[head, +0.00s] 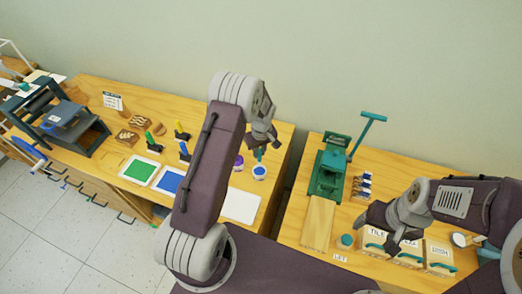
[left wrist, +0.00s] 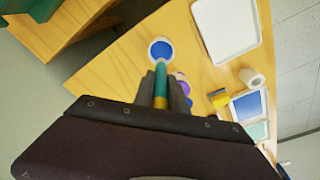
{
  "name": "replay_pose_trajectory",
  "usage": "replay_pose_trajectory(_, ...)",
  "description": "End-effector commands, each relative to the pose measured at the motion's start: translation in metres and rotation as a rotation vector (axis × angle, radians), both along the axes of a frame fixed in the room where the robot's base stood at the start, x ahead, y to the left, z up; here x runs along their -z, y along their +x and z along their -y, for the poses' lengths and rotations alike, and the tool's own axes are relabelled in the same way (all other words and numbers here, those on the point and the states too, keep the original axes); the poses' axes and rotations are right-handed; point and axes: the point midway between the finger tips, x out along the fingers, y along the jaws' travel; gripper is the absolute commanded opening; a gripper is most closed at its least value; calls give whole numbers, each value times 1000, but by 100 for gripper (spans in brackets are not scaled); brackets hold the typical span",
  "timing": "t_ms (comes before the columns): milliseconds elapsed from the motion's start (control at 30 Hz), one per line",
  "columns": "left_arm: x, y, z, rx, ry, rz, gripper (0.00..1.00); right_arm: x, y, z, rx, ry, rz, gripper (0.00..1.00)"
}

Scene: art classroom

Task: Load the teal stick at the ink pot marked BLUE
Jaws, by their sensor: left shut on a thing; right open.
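My left gripper (head: 262,143) is shut on the teal stick (head: 259,155), which points down toward a white-rimmed pot of blue ink (head: 260,173). The left wrist view shows the teal stick (left wrist: 161,84) between the fingers (left wrist: 161,92), with its tip overlapping the near rim of the blue ink pot (left wrist: 161,50). I cannot tell whether the tip touches the pot, and no marking on it is readable. A purple ink pot (head: 238,161) stands beside it, partly hidden by my arm. My right gripper (head: 372,222) is open and empty over the right table.
A white tray (head: 241,205) lies in front of the pots. Green (head: 139,169) and blue (head: 168,180) trays lie further left. A dark press (head: 62,120) stands at the far left. A gap separates the right table with its green press (head: 330,168) and labelled boxes (head: 408,248).

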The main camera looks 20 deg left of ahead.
Motion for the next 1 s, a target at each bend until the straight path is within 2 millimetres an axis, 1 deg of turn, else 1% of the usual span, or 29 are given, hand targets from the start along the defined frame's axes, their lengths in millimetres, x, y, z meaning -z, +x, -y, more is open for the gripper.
replay_pose_trajectory(267,9,0,0,-2,0,0,0,6,0,0,0,0,-1,73)
replay_pose_trajectory(367,18,0,0,-1,0,0,0,13,0,0,0,0,-1,73)
replay_pose_trajectory(600,49,0,0,0,0,-1,0,34,0,0,0,0,0,73)
replay_pose_trajectory(700,59,0,0,0,0,0,0,40,0,0,0,0,0,73)
replay_pose_trajectory(800,62,0,0,0,1,1,0,41,0,0,0,0,0,73)
replay_pose_trajectory(1000,61,0,0,0,1,1,0,40,0,0,0,0,0,73)
